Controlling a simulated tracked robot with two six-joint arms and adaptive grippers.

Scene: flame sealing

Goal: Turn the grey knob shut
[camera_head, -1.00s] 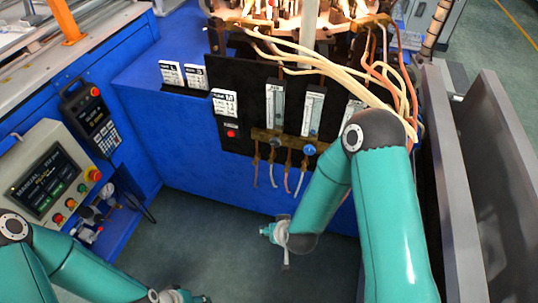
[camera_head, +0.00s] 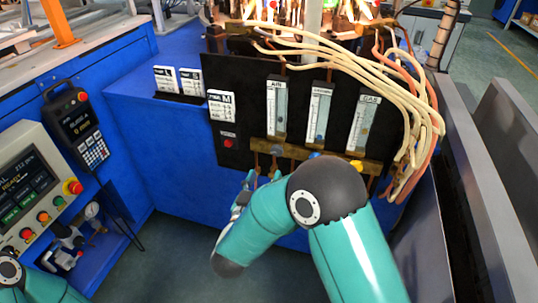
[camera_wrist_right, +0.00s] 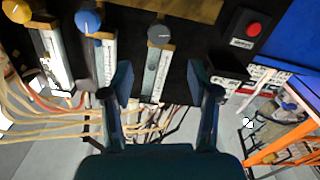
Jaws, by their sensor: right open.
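The grey knob (camera_head: 277,150) sits on the brass bar below the leftmost flow meter, marked AIR (camera_head: 276,105). In the right wrist view the grey knob (camera_wrist_right: 160,34) shows at the top, beyond the space between my fingertips. My right gripper (camera_wrist_right: 160,84) is open and empty, apart from the knob. In the head view my right gripper (camera_head: 241,192) is below and left of the knob, partly hidden by my arm. My left arm shows only at the lower left corner; its gripper is out of view.
Right of the grey knob are a blue knob (camera_head: 314,155) and a yellow knob (camera_head: 356,165). A red button (camera_head: 228,143) is on the black panel to the left. Pale hoses (camera_head: 400,85) hang at the right. Flames burn above the panel.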

